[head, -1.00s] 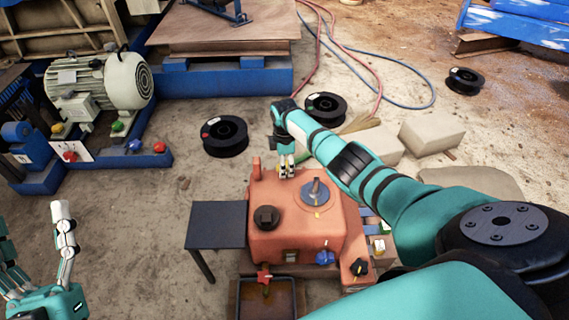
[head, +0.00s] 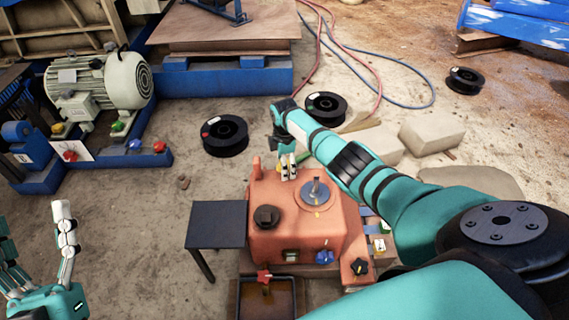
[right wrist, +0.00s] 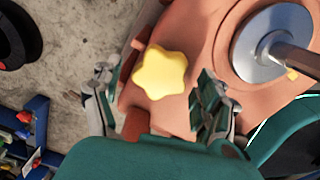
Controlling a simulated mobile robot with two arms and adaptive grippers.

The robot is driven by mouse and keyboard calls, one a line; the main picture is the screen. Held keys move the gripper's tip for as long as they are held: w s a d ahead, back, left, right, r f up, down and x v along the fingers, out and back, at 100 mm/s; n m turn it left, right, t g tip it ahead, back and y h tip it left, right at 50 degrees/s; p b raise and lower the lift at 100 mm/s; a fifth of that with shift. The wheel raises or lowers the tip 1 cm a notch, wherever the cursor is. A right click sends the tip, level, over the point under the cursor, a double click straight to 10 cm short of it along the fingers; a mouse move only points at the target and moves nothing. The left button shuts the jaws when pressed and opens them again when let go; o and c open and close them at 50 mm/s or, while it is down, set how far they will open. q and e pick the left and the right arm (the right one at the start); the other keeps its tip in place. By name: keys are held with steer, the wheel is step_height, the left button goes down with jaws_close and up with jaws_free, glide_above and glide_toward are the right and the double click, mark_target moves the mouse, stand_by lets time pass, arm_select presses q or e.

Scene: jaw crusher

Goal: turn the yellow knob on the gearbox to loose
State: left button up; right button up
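The yellow knob (right wrist: 161,73), star-shaped, shows in the right wrist view at the edge of the orange gearbox (right wrist: 195,35). In the head view the gearbox (head: 293,238) stands at the centre, and my right gripper mostly covers the knob at its back left corner. My right gripper (head: 288,165) points down there. In the right wrist view this gripper (right wrist: 155,88) is open, with one finger on each side of the knob and visible gaps to it. My left gripper (head: 36,235) is open and empty at the lower left, away from the gearbox.
A grey metal lever on a round plate (head: 314,194) and a black cap (head: 266,217) sit on the gearbox top. A dark side table (head: 217,224) adjoins its left. A motor (head: 100,85) stands at the upper left. Black spools (head: 224,136) and stone blocks (head: 432,134) lie behind.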

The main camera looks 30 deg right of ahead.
steer(key=shift+r, duration=0.1)
step_height(320, 180, up, 12)
stand_by(0.6)
stand_by(0.4)
